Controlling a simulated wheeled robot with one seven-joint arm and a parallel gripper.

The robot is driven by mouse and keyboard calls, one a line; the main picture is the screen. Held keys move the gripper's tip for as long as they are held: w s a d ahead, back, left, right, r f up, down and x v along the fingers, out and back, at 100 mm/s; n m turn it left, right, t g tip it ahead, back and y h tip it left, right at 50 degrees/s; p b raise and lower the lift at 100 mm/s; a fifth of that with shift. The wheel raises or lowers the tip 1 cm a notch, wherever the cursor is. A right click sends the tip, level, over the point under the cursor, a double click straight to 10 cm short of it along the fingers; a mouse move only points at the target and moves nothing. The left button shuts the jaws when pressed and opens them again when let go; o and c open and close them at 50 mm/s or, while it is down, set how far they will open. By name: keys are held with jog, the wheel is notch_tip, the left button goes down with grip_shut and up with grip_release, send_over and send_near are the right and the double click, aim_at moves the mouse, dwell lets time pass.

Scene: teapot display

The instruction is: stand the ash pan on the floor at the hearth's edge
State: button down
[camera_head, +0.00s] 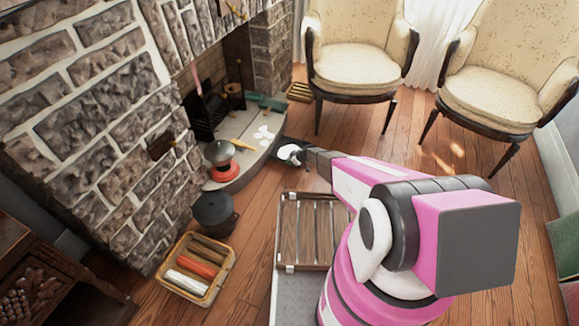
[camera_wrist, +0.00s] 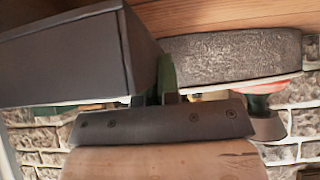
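The ash pan (camera_head: 284,159) is a dark, open pan with something pale in it. In the head view it is beside the front right edge of the grey hearth (camera_head: 232,182), over the wooden floor. My gripper (camera_head: 311,156) reaches to its near side. In the wrist view, the pan's dark grey wall (camera_wrist: 70,55) fills the upper left. My gripper's fingers (camera_wrist: 156,99) are close together at the pan's end and look shut on it; the grip itself is mostly hidden. I cannot tell whether the pan touches the floor. The hearth's stone edge (camera_wrist: 230,56) is right beside it.
A red scale with a grey bowl (camera_head: 220,158) stands on the hearth, with white patches (camera_head: 264,133) nearby. A black pot (camera_head: 214,212) and a basket (camera_head: 215,290) are on the floor at left. Two armchairs (camera_head: 355,65) (camera_head: 510,85) stand behind.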

jog(key=shift+f, duration=1.85)
jog(key=shift+f, duration=0.15)
jog(key=c, duration=1.3)
grip_release()
jog(key=shift+c, duration=0.2)
